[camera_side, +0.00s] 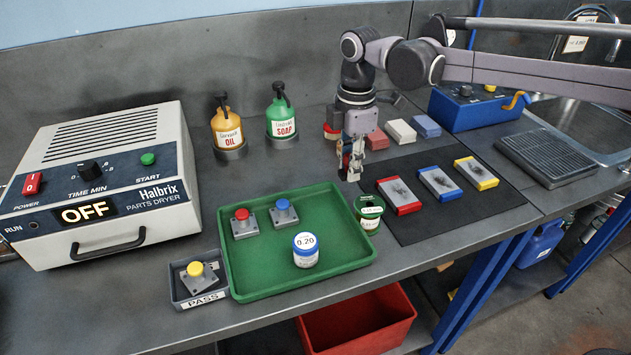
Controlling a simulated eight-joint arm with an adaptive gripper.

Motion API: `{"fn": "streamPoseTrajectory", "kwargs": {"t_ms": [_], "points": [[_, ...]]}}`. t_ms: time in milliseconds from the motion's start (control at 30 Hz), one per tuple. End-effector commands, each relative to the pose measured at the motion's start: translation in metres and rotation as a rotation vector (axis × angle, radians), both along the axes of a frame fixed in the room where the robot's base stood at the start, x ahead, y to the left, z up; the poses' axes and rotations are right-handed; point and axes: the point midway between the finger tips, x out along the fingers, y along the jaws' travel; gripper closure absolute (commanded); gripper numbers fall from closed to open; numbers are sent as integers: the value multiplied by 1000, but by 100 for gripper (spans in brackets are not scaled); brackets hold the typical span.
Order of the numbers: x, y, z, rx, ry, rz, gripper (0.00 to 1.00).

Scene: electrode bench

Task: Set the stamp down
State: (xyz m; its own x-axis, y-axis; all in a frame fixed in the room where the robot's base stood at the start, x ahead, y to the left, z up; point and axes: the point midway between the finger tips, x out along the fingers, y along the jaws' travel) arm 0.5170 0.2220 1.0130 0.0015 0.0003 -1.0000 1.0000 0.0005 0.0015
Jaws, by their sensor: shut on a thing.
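My gripper (350,172) points down over the bench, just behind the dark mat and to the right of the green tray's back corner. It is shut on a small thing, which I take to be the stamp. The fingers hide most of it, so its shape and markings cannot be made out. I cannot tell whether it touches the bench top. No other stamp is plain to see.
The green tray (240,276) holds red- and blue-knobbed pieces and a 0.20 jar (306,250). A green-lidded jar (369,212) stands close to my gripper. Framed blocks lie on the dark mat (420,228). The PASS tray (180,302) holds a yellow-knobbed piece.

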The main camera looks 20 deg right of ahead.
Motion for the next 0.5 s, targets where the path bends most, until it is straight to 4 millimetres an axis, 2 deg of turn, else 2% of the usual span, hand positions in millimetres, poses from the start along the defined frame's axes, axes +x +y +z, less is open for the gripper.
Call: {"fn": "streamPoseTrajectory", "kwargs": {"t_ms": [33,200,333,500], "points": [[0,12,-7,0,0,3,100],[2,40,-24,0,0,2,100],[3,52,-31,0,0,0,100],[3,55,-42,0,0,0,100]]}}
